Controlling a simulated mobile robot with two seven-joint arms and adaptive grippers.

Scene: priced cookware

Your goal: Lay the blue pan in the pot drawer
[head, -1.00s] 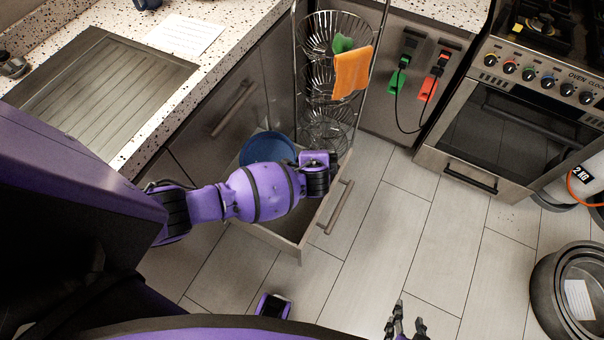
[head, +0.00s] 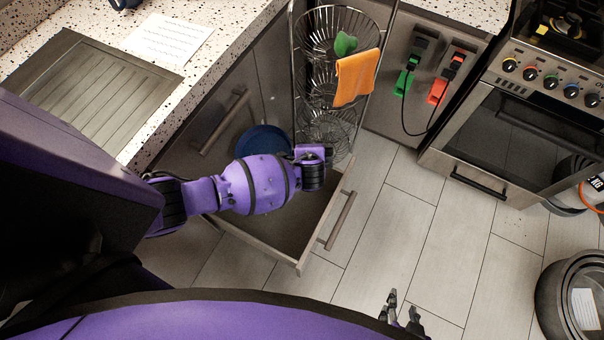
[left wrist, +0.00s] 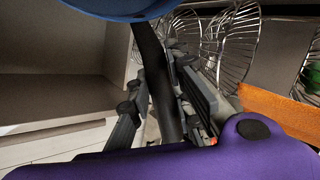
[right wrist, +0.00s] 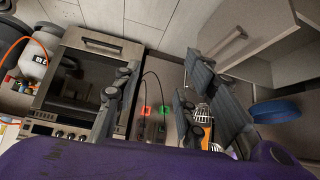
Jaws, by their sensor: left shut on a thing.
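The blue pan (head: 263,140) is at the back of the open pot drawer (head: 273,253), partly hidden behind my left arm in the head view. Its rim shows at the top of the left wrist view (left wrist: 120,8), and it shows at the right of the right wrist view (right wrist: 277,110). My left gripper (left wrist: 165,100) is shut on the pan's dark handle (left wrist: 156,70). I cannot tell whether the pan touches the drawer floor. The drawer's front part is bare. My right gripper (head: 402,308) is open and empty, out over the floor to the right of the drawer.
A wire basket rack (head: 333,30) with an orange cloth (head: 356,78) stands right behind the drawer. The counter (head: 235,25) is at the left, the oven (head: 530,135) at the right. Stacked grey pans (head: 575,295) are at the lower right. The floor between is clear.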

